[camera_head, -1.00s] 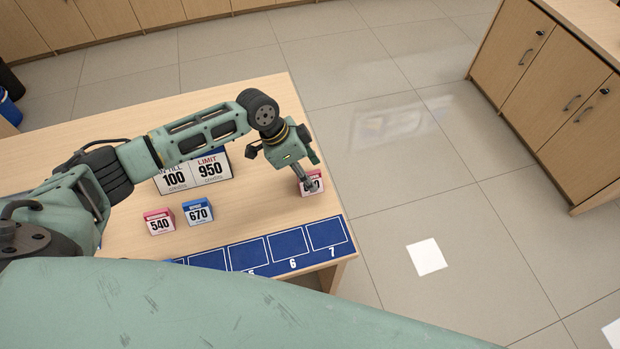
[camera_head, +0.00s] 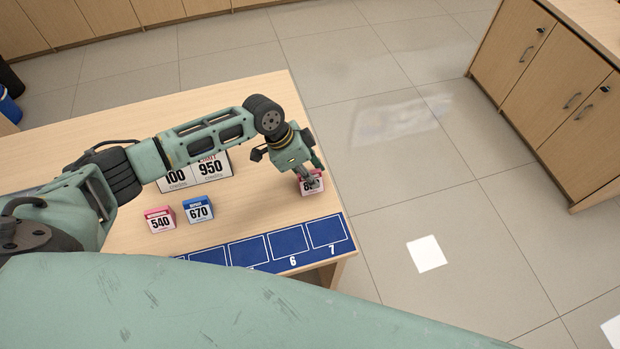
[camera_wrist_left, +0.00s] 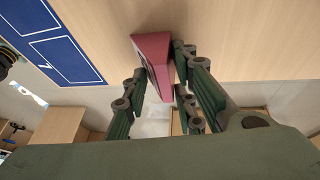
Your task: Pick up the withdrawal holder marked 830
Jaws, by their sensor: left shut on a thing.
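A pink holder (camera_head: 306,188) stands near the right edge of the wooden counter in the head view. Its number is partly covered; only a leading 8 can be made out. My left gripper (camera_head: 311,180) comes down on it from above and is shut on it. In the left wrist view, the pink holder (camera_wrist_left: 154,62) is between the fingers of my left gripper (camera_wrist_left: 155,90). I cannot tell whether it is off the counter. My right gripper is not in view.
A pink holder marked 540 (camera_head: 160,219) and a blue one marked 670 (camera_head: 198,209) stand on the counter. A white sign (camera_head: 211,168) reads 950. A blue mat (camera_head: 270,247) with numbered slots lies along the front edge. Floor lies beyond the right edge.

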